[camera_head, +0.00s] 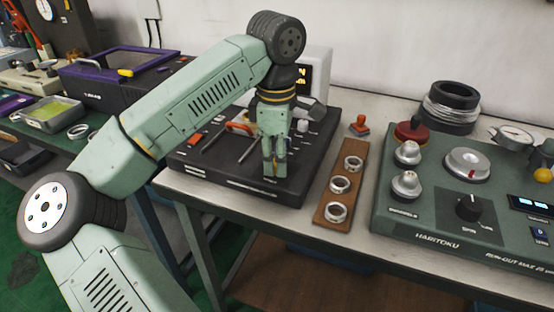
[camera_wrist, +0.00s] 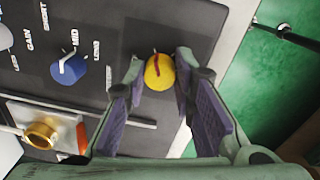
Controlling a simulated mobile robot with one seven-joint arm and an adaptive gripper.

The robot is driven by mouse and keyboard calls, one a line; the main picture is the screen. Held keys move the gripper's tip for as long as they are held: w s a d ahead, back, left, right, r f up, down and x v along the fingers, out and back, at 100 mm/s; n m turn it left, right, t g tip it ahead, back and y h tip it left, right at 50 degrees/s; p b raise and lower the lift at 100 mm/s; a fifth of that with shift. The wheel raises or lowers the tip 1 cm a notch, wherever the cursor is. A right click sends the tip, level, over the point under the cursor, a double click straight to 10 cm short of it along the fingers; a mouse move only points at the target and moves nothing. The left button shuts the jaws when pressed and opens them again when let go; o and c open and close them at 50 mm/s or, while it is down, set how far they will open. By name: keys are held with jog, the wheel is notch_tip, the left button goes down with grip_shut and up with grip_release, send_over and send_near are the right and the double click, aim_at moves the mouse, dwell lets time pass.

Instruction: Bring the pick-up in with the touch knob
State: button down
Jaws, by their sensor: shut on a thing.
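My gripper (camera_head: 273,172) is low over the front right part of a dark bench unit (camera_head: 215,172). In the wrist view my gripper (camera_wrist: 158,66) has its two fingers on either side of a round yellow knob (camera_wrist: 159,73), shut on it. A red pointer line crosses the knob's top. Its label is hidden or too small to read, so I cannot confirm it as the touch knob. A blue knob (camera_wrist: 72,69) with a pale pointer stands to its left, ringed by printed words. A brass cylinder (camera_wrist: 40,132) sits lower left, possibly the pick-up.
A wooden strip (camera_head: 334,212) with three metal rings (camera_head: 337,212) lies right of the unit. A red-handled stamp-like piece (camera_head: 359,124) stands behind it. A green console (camera_head: 425,215) with knobs fills the right. The unit's edge and green floor (camera_wrist: 270,85) lie right in the wrist view.

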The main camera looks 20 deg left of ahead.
jog(key=shift+m, duration=0.3)
dwell(0.4)
jog(key=c, duration=1.3)
grip_release()
jog(key=shift+c, duration=0.2)
notch_tip(320, 180, up, 12)
jog(key=shift+s, duration=0.2)
